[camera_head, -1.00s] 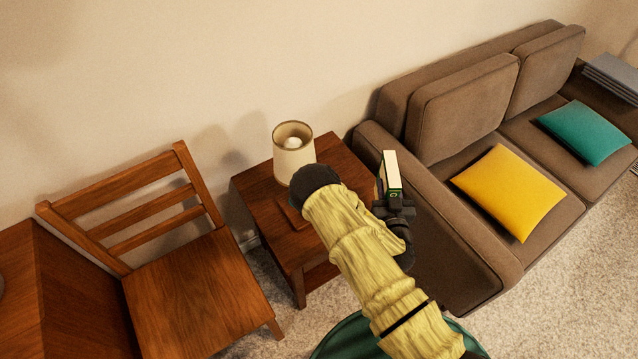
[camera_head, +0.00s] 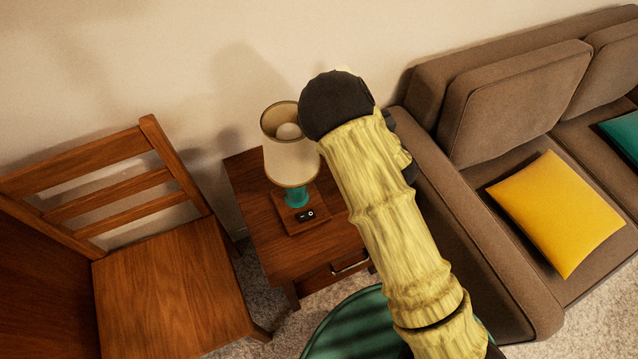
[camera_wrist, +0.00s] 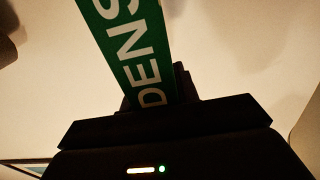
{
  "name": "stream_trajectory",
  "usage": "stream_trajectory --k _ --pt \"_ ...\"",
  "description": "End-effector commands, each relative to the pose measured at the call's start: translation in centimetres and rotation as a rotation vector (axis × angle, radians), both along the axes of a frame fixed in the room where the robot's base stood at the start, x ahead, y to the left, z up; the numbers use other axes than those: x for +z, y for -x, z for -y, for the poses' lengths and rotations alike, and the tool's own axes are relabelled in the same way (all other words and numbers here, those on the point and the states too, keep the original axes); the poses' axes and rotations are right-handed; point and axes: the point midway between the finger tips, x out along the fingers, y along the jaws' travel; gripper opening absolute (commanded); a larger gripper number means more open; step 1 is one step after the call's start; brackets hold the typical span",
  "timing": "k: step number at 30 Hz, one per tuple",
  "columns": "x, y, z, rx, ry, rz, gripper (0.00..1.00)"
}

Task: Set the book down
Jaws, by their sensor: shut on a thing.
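The book (camera_wrist: 132,45) fills the upper middle of the wrist view. Its green spine with big white letters is tilted, and its far end runs out of the picture. My gripper (camera_wrist: 158,100) is shut on the near end of the book. In the head view my forearm and wrist hide nearly all of the gripper and the book, up near the wall between the lamp and the sofa. The book is held in the air; I see no surface touching it in the wrist view.
A wooden side table (camera_head: 265,235) carries a lamp (camera_head: 290,155) with a cream shade and teal base. A wooden chair (camera_head: 165,285) stands to its left. A brown sofa (camera_head: 515,105) with a yellow cushion (camera_head: 558,213) and a teal cushion (camera_head: 622,135) stands to its right.

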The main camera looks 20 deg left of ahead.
Motion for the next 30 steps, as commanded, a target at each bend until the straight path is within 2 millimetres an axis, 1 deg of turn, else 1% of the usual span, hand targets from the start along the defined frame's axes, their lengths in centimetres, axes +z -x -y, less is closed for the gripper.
stream_trajectory --k 4,7,15,17,20,27,30 --pt "0.0 0.0 0.0 -0.001 -0.002 0.001 0.0" --pt "-0.8 0.0 0.0 0.0 0.001 -0.001 0.0" --pt "-5.3 0.0 0.0 0.0 0.002 -0.001 0.0" --pt "-5.9 0.0 0.0 -0.001 0.0 0.0 0.0" --pt "-6.2 -0.1 0.0 -0.001 -0.003 0.001 0.0" --pt "-6.2 -0.1 0.0 -0.002 -0.003 0.001 0.0" --pt "-6.9 0.0 0.0 -0.002 -0.001 0.001 0.0"
